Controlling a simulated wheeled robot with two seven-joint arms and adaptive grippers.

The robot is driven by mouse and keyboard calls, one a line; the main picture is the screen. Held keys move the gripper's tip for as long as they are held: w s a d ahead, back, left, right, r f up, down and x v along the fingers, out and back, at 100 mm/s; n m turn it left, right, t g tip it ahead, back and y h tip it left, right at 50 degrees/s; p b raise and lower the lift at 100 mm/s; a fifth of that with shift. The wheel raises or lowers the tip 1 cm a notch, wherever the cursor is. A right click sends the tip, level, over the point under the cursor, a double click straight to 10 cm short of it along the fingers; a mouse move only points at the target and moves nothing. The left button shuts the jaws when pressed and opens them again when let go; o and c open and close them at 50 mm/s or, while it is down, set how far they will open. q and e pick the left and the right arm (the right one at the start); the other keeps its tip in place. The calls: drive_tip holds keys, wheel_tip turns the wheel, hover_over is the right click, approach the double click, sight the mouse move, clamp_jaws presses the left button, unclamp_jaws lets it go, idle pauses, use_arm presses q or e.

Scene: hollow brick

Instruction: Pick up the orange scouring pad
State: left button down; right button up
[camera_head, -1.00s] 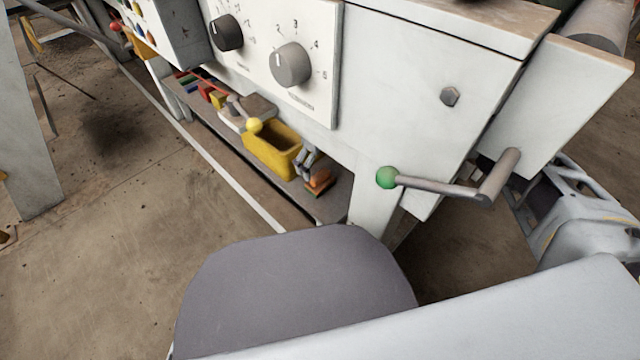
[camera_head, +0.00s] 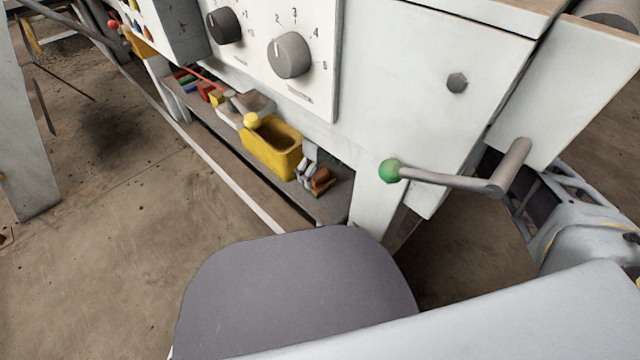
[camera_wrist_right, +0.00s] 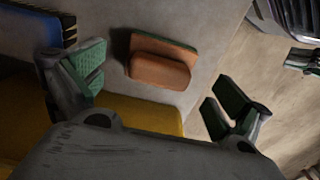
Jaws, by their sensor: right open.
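The orange scouring pad (camera_head: 322,180) lies near the right end of the low shelf under the machine. In the right wrist view the pad (camera_wrist_right: 158,70) shows an orange body with a green layer along its far edge. My right gripper (camera_head: 305,172) is beside the pad in the head view, largely hidden by the machine. In the right wrist view my right gripper (camera_wrist_right: 160,92) is open, fingers wide apart, with the pad ahead between them and nothing held. A dark part at that view's upper right may be my left gripper; I cannot be sure.
A yellow bin (camera_head: 270,150) stands on the shelf (camera_head: 332,205) close to the pad. Coloured items lie farther left. The machine panel (camera_head: 420,60) overhangs the shelf, and a crank with a green knob (camera_head: 391,171) sticks out at its right.

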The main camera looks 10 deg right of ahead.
sight(320, 173)
drive_tip(key=shift+f+b, duration=0.3)
drive_tip(key=shift+f, duration=0.7)
drive_tip(key=c, duration=1.4)
drive_tip(key=shift+r, duration=0.1)
wheel_tip(320, 173, up, 8)
drive_tip(key=p, duration=0.3)
drive_tip(key=shift+r+p, duration=0.2)
drive_tip(key=shift+p, duration=0.1)
drive_tip(key=shift+r, duration=0.7)
